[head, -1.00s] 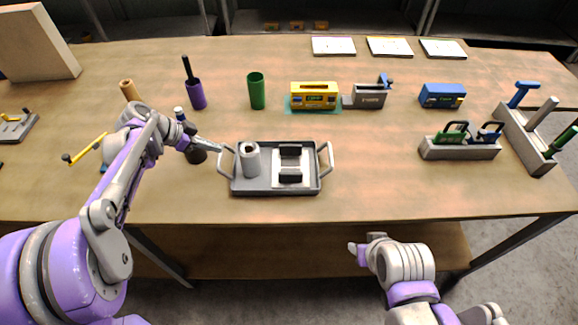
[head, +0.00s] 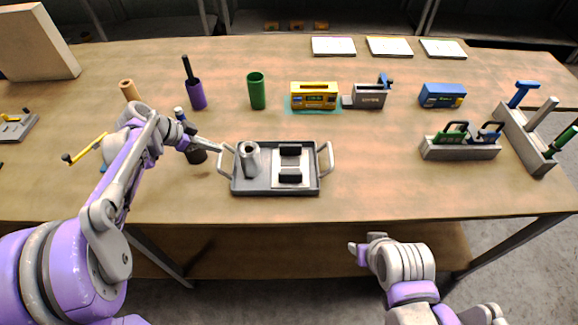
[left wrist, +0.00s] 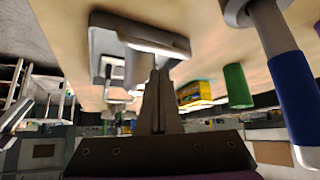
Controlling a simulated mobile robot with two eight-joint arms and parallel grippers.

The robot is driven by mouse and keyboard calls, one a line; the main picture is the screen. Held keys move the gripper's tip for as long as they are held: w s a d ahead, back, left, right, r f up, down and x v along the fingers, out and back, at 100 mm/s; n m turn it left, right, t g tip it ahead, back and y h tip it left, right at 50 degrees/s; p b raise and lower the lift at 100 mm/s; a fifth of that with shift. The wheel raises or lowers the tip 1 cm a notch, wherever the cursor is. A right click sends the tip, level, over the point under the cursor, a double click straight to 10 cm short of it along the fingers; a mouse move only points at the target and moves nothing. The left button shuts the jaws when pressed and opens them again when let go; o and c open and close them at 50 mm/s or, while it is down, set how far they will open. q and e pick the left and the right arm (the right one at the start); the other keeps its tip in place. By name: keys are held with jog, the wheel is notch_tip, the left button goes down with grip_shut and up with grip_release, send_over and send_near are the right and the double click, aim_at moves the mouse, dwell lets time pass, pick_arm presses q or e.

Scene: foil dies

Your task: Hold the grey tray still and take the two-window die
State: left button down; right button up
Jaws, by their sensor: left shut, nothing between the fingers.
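The grey tray (head: 275,192) lies on the table, with a looped handle at each end. It holds an upright grey cylinder (head: 250,160) and a white plate with black blocks (head: 291,165). My left gripper (head: 220,148) is shut and empty beside the left handle (head: 226,162). In the left wrist view the closed fingers (left wrist: 158,78) point at a tray handle (left wrist: 150,38); contact cannot be told. Green-handled and blue-handled tools stand in a grey rack (head: 460,152) at right; windows are too small to make out.
Behind the tray are a green cup (head: 256,92), a purple cup (head: 197,95), a yellow box (head: 314,96), a grey device (head: 370,97) and a blue box (head: 442,96). A dark round container (head: 197,156) stands near my left gripper.

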pick_arm(q)
jog(key=shift+f+b, duration=0.5)
jog(key=shift+f, duration=0.6)
pick_arm(e)
jog(key=shift+s+f, duration=0.3)
jog(key=shift+f, duration=0.4)
dwell(1.6)
jog(key=shift+o, duration=0.3)
